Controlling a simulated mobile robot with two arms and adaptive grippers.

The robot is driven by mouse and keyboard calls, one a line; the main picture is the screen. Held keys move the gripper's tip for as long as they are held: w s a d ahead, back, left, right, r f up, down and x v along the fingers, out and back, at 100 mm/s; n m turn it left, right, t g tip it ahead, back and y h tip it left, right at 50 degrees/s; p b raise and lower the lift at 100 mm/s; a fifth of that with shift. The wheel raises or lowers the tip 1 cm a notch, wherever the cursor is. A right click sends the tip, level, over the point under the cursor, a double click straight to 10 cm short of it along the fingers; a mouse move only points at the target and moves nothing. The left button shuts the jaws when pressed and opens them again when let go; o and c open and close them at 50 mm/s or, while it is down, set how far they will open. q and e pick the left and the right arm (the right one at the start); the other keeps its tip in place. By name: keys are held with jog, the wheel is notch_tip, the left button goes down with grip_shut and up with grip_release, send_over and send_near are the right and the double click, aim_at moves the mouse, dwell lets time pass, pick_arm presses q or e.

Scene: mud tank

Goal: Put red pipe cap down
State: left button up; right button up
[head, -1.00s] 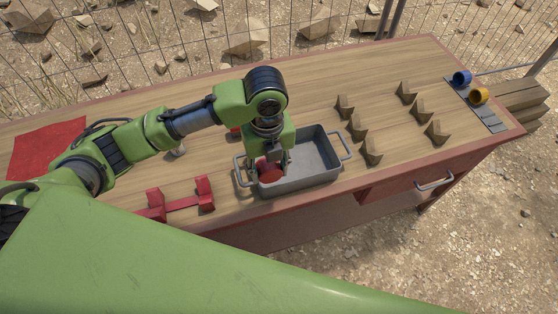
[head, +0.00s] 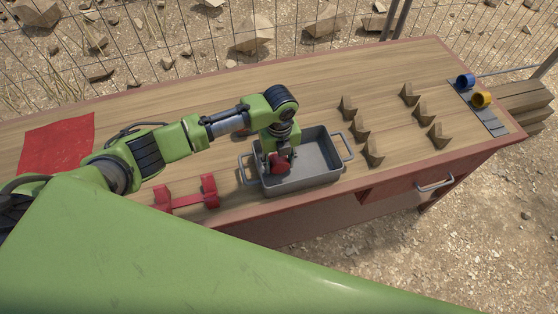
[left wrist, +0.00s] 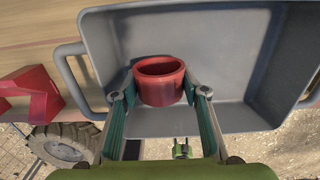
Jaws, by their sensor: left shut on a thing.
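The red pipe cap (left wrist: 160,84) is a short cup shape with its open end showing in the left wrist view. My left gripper (head: 278,160) is shut on it, one finger on each side. It also shows in the left wrist view (left wrist: 159,92). In the head view the red cap (head: 281,165) is within the walls of the grey tray (head: 318,180), in its left part. I cannot tell whether the cap touches the tray floor. The tray also shows in the left wrist view (left wrist: 215,28).
A red stand (head: 187,199) is left of the tray. Several wooden V-blocks (head: 358,128) stand to its right. A blue ring (head: 465,81) and a yellow ring (head: 481,99) sit on a grey strip at the right. A red mat (head: 58,142) lies at the left.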

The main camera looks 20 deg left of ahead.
aim_at(279, 159)
pick_arm(q)
jog(key=shift+f, duration=0.1)
jog(key=shift+f, duration=0.5)
jog(key=o, duration=0.6)
jog(key=shift+r, duration=0.15)
jog(key=shift+r, duration=0.35)
notch_tip(279, 159, up, 11)
jog(key=shift+w+b, duration=0.1)
jog(key=shift+b, duration=0.85)
jog(key=shift+r, duration=0.65)
